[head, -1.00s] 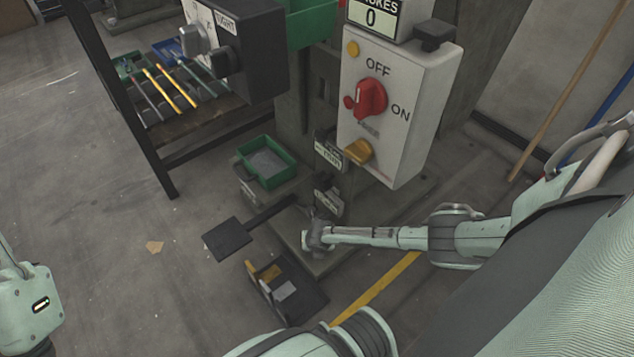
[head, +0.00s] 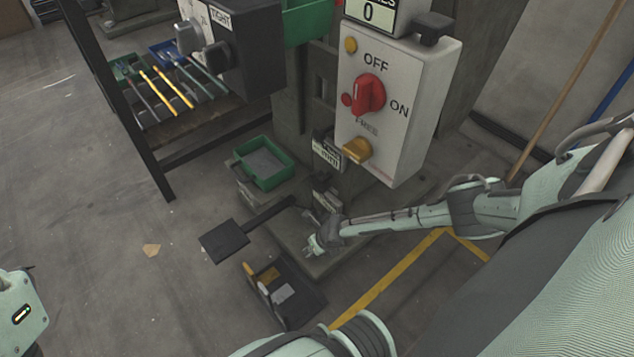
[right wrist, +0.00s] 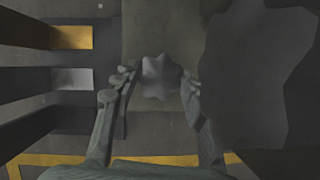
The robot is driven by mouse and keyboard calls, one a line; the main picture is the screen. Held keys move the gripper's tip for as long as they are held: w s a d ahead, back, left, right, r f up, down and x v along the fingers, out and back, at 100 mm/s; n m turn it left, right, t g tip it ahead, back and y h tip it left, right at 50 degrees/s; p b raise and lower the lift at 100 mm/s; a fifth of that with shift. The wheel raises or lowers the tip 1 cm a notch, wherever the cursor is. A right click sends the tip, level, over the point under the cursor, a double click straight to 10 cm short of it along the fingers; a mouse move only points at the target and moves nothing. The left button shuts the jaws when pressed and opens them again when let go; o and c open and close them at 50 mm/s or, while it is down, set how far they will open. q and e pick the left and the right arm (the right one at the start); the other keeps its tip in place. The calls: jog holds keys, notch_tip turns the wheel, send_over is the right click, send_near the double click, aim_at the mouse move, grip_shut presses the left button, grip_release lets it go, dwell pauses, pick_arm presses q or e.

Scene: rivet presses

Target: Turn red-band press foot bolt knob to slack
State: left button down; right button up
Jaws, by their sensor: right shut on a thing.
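My right gripper (head: 312,246) is low at the foot of the press, beside the base plate. In the right wrist view its two fingers (right wrist: 160,82) close from both sides around a small grey lobed knob (right wrist: 160,76). The head view hides this knob behind the gripper, and I see no red band on it. A larger dark lobed shape (right wrist: 258,80) fills the right of the wrist view, nearer the camera. The press carries a white switch box (head: 405,100) with a red rotary switch (head: 368,94). My left gripper is out of view; only part of that arm shows at lower left.
A black pedal (head: 224,241) lies left of the gripper. A black divided tray (head: 300,308) with yellow and grey pieces is below it. A green bin (head: 284,180) stands behind. A rack of tools (head: 130,115) is at upper left. Open floor lies left.

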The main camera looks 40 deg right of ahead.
jog(key=o, duration=1.2)
jog(key=shift+c, duration=0.2)
jog(key=shift+r, duration=0.1)
jog(key=v, duration=1.1)
jog(key=shift+s+r, duration=0.15)
jog(key=shift+r, duration=0.25)
